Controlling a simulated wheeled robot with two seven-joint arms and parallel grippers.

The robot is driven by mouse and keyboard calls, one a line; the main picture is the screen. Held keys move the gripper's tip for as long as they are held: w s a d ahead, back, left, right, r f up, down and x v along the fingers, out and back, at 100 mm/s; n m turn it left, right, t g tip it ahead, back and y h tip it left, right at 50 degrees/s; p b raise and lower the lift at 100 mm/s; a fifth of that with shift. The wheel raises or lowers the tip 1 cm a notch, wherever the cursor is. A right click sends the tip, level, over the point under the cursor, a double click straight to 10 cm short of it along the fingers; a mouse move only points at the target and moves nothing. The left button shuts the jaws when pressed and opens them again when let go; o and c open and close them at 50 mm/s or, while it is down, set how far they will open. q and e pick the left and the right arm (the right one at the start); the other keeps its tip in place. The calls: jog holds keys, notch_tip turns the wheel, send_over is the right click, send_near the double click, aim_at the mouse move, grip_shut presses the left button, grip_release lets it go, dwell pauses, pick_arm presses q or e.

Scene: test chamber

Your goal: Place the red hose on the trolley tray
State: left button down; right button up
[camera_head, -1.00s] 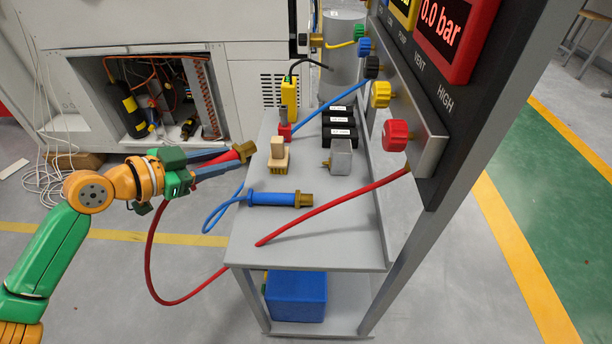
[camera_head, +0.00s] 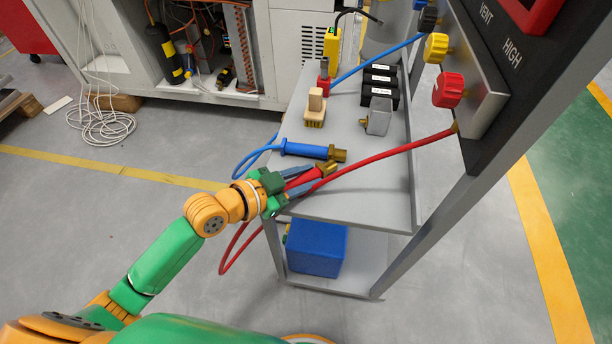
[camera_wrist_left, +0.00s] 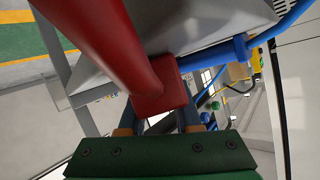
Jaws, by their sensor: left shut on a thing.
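The red hose (camera_head: 382,155) runs from the panel beside the red valve knob, across the trolley, to its brass-tipped red end. My left gripper (camera_head: 308,179) is shut on that end at the near left edge of the trolley tray (camera_head: 365,205). I cannot tell whether the end touches the tray. A slack loop of hose hangs left of the trolley. In the left wrist view the red hose (camera_wrist_left: 112,45) crosses large in front of the gripper, hiding part of the tray (camera_wrist_left: 205,25). My right gripper is not in view.
A blue hose end (camera_head: 305,150) lies on the tray just beyond my gripper. A beige-topped connector (camera_head: 315,110), grey block (camera_head: 378,117) and black boxes (camera_head: 380,85) stand further back. A blue box (camera_head: 316,248) is on the lower shelf. The tray's near right is mostly clear.

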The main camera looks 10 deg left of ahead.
pick_arm(q)
jog(key=c, duration=0.9)
grip_release()
jog(key=shift+s+a+r, duration=0.1)
jog(key=p+v, duration=0.1)
jog(key=v, duration=1)
jog(key=shift+s+a+r+p, duration=0.2)
jog(key=shift+a+p, duration=0.05)
jog(key=shift+p, duration=0.15)
